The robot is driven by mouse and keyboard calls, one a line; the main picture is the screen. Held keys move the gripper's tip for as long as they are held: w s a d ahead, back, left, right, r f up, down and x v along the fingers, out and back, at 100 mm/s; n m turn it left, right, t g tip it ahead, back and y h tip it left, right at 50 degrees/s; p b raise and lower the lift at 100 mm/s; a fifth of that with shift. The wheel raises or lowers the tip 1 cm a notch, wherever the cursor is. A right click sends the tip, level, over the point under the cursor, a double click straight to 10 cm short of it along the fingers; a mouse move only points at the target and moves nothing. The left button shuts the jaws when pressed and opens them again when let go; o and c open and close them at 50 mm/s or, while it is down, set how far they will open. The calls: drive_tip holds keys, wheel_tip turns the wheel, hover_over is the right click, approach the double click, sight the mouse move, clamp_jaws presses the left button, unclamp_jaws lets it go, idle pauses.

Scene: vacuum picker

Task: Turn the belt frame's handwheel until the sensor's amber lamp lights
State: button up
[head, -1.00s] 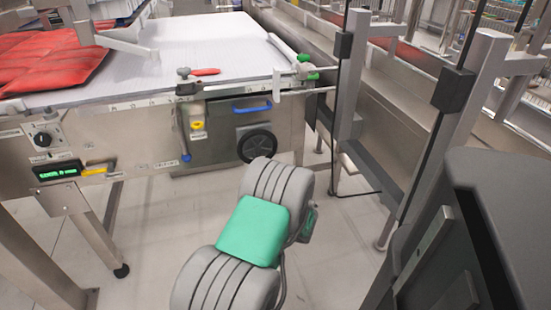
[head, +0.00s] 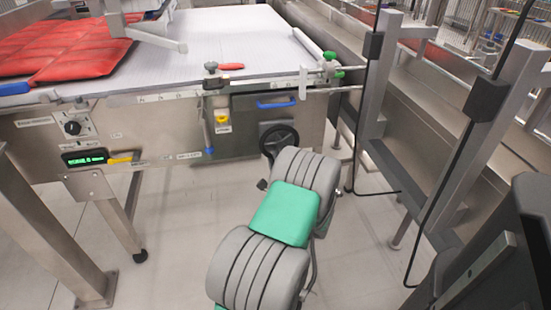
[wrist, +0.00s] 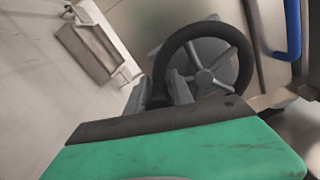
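The black spoked handwheel (head: 279,139) is on the front of the belt frame (head: 60,122), below a blue handle (head: 277,104); my arm partly covers its lower edge. In the wrist view the handwheel (wrist: 207,68) is close ahead. My gripper (wrist: 158,92) has two grey fingers with a gap between them, at the wheel's lower left rim. The right finger overlaps the wheel's inside; I cannot tell whether either touches the rim. In the head view my gripper is mostly hidden behind my arm. A small green-topped fitting (head: 331,56) stands at the belt corner; I cannot make out a lit amber lamp.
A red padded item (head: 70,48) lies on the white belt (head: 200,30). Metal posts (head: 378,75) and a hanging cable stand at right.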

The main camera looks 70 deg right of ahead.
drive_tip(key=shift+o, duration=1.1)
drive_tip(key=shift+s+f, duration=0.1)
drive_tip(key=v, duration=0.7)
drive_tip(key=shift+s+a, duration=0.2)
drive_tip(key=shift+a, duration=0.15)
